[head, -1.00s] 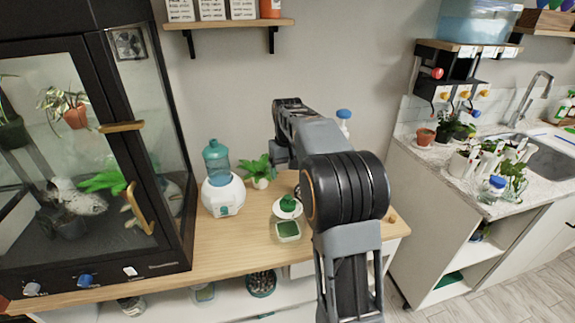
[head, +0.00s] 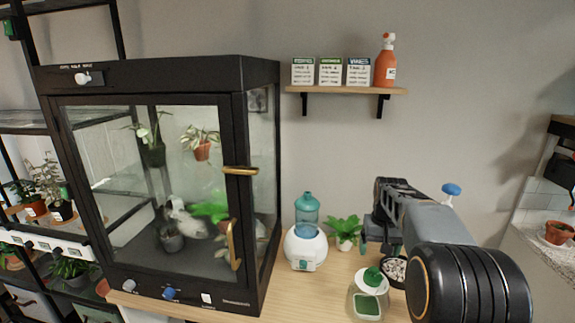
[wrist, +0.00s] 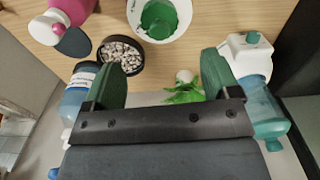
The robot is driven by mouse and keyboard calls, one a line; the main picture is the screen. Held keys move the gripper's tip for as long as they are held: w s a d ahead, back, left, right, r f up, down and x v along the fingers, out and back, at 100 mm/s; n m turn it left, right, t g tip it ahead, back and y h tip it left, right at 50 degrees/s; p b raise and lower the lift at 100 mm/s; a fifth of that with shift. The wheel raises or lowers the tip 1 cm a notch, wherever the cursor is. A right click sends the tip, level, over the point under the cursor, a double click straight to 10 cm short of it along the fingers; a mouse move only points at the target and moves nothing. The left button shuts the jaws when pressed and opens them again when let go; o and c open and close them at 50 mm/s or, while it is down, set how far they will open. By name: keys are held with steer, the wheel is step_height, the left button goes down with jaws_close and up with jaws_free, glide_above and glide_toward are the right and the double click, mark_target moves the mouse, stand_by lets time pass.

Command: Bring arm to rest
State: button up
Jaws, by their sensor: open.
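My gripper (wrist: 162,78) is in the wrist view with its two dark green fingers spread apart and nothing between them. In the head view my arm reaches from the lower right over the wooden counter (head: 335,290), and its end is largely hidden behind the arm links. Below the fingers in the wrist view are a dark bowl of pale pebbles (wrist: 121,53) and a white round container with green contents (wrist: 160,20). A small green plant (wrist: 185,93) shows beyond the fingers, partly hidden by the gripper.
A white humidifier with a teal tank (head: 306,247) and a potted plant (head: 345,233) stand near my arm. A glass-fronted black cabinet (head: 262,78) is to the left. A shelf (head: 345,90) with boxes and an orange bottle (head: 385,64) hangs above.

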steer(key=s+a+n+t+p, duration=0.1)
steer(key=s+a, duration=0.4)
steer(key=s, duration=0.6)
steer(key=s+a+t+p, duration=0.1)
steer(key=s+a+t, duration=0.1)
steer(key=s+a, duration=0.4)
steer(key=s, duration=0.5)
steer(key=shift+a+n, duration=0.15)
steer(key=shift+n, duration=0.25)
